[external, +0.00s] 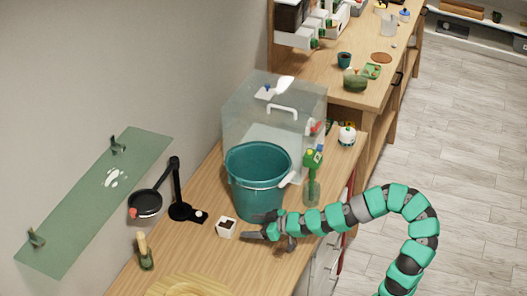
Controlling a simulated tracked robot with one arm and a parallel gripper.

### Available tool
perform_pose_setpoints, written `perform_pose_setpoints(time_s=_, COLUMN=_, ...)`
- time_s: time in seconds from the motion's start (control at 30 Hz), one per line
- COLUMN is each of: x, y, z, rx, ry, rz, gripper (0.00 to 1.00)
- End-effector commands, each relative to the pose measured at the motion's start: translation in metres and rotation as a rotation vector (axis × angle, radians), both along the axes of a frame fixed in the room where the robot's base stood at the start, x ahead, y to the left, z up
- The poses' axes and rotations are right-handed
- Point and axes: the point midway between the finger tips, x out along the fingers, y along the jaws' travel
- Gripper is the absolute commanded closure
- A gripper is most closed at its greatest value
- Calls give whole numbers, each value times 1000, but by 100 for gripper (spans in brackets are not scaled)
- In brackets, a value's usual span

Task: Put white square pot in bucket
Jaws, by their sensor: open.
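The small white square pot (226,228) with dark soil in it stands upright on the wooden counter, in front of and a little left of the bucket. The teal bucket (257,180) is open at the top and stands on the counter against the clear box. My gripper (250,233) is at the end of my teal and grey arm, just right of the pot and low over the counter. Its jaws are open and point left towards the pot. Whether a finger touches the pot is too small to tell. The bucket's inside bottom is hidden.
A clear lidded box (280,112) stands behind the bucket. A green bottle (312,180) stands right of it. A black lamp (176,190) is left of the pot, and a cactus in a pot (145,252) is at the front left.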

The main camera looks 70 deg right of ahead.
Motion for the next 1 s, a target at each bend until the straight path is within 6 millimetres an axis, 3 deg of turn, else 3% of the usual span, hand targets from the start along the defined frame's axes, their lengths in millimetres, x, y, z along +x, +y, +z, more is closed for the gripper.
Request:
perform_pose_setpoints(time_s=0.13, x=-18, y=0, z=5, rx=-3, ry=1, rz=0, gripper=28)
perform_pose_setpoints(time_s=0.43, x=-39, y=1, z=13, rx=-2, ry=1, rz=2, gripper=28)
perform_pose_setpoints(time_s=1.0, x=-43, y=1, z=16, rx=-1, ry=3, rz=1, gripper=25)
